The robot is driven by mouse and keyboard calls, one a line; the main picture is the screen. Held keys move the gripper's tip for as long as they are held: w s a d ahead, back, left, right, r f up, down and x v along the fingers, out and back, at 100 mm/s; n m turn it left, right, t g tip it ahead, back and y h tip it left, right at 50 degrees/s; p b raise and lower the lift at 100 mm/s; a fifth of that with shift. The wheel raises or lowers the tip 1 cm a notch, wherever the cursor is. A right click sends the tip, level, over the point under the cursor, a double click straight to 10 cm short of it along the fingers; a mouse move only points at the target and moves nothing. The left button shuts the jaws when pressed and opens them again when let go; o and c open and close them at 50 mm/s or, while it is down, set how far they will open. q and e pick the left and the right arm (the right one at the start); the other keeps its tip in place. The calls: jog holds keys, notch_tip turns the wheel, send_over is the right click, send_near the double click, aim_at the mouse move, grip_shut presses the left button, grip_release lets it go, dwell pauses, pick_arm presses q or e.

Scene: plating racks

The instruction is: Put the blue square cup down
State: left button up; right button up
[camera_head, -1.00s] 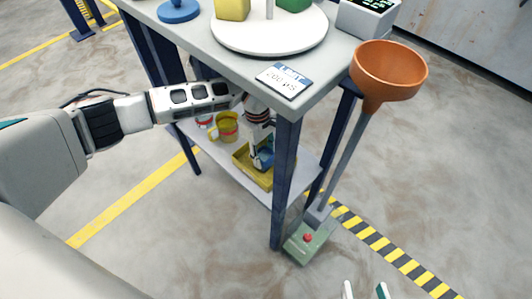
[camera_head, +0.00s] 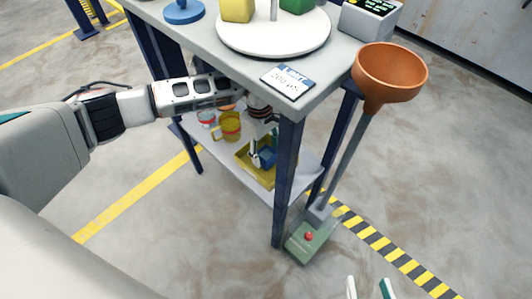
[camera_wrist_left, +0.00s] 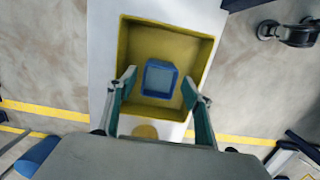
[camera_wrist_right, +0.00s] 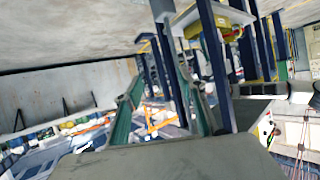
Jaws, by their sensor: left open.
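The blue square cup (camera_head: 268,158) stands in a yellow tray (camera_head: 262,179) on the lower shelf of the grey table. In the left wrist view the cup (camera_wrist_left: 160,79) is seen from above, upright inside the tray (camera_wrist_left: 205,50), with tray floor around it. My left gripper (camera_wrist_left: 158,84) is open above the cup, its two fingers spread to either side with gaps. In the head view, my left gripper (camera_head: 262,143) reaches under the tabletop and partly hides the cup. My right gripper (camera_head: 368,285) is open and empty at the bottom edge, away from the table.
A yellow mug (camera_head: 230,127) and a red and white cup (camera_head: 206,118) stand left on the shelf (camera_head: 215,152). The tabletop (camera_head: 235,58) and a dark front leg (camera_head: 286,180) crowd my left arm. An orange funnel (camera_head: 390,75) stands at the right.

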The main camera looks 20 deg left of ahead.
pick_arm(q)
notch_tip(320, 180, up, 6)
jog(key=p, duration=0.1)
jog(key=shift+w+a, duration=0.2)
jog(key=shift+a, duration=0.1)
pick_arm(e)
jog(key=shift+s+d+f+n+g+h, duration=0.2)
jog(key=shift+s+d+f, duration=0.25)
jog(key=shift+f, duration=0.2)
jog(key=shift+s+d+f+n+g+h, duration=0.1)
jog(key=shift+s+d+f+g, duration=0.1)
jog(key=shift+s+d+f, duration=0.3)
pick_arm(q)
jog(key=shift+r, duration=0.15)
pick_arm(e)
jog(key=shift+w+a, duration=0.15)
